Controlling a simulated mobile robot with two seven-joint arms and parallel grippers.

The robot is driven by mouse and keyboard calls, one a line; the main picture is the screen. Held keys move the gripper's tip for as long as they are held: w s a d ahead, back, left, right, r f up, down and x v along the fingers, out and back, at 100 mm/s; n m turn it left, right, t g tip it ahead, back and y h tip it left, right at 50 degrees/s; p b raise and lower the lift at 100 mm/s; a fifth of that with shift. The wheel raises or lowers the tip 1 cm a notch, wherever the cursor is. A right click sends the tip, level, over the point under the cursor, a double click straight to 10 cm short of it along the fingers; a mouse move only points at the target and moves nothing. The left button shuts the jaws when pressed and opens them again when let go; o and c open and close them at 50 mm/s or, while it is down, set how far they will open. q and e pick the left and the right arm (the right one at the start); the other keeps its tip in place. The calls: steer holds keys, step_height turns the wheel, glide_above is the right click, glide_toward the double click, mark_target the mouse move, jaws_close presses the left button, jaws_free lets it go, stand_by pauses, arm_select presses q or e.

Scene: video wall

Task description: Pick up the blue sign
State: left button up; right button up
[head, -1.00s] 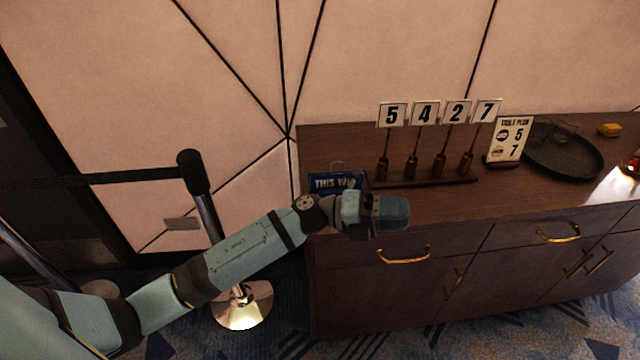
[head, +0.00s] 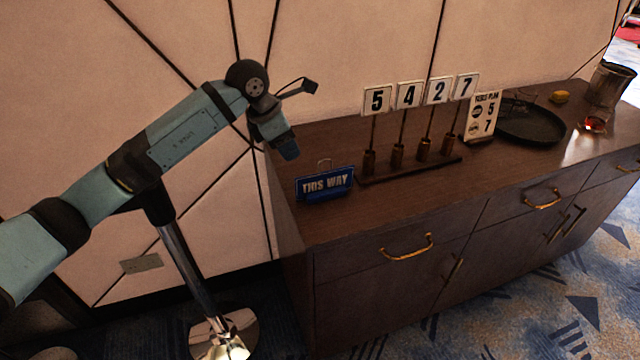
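The blue sign (head: 325,186), lettered "THIS WAY" in white, stands on the left end of the dark wooden cabinet top, near its front edge. A small loop shows above the sign. My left gripper (head: 287,152) is raised above and to the left of the sign, pointing down, apart from it in the picture. Its fingers are too indistinct to tell open from shut. Nothing visible hangs from it. My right gripper is out of view.
Number cards on sticks stand in a wooden rack (head: 410,168), right of the sign. Beyond are a menu card (head: 483,117), a dark round tray (head: 530,124), a yellow item (head: 560,97) and a metal bucket (head: 608,84). A chrome post (head: 187,262) stands left of the cabinet (head: 375,295).

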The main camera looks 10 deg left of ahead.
mark_target(310, 180)
arm_select(q)
steer(key=x, duration=1.2)
steer(key=shift+s+d, duration=0.2)
jaws_close()
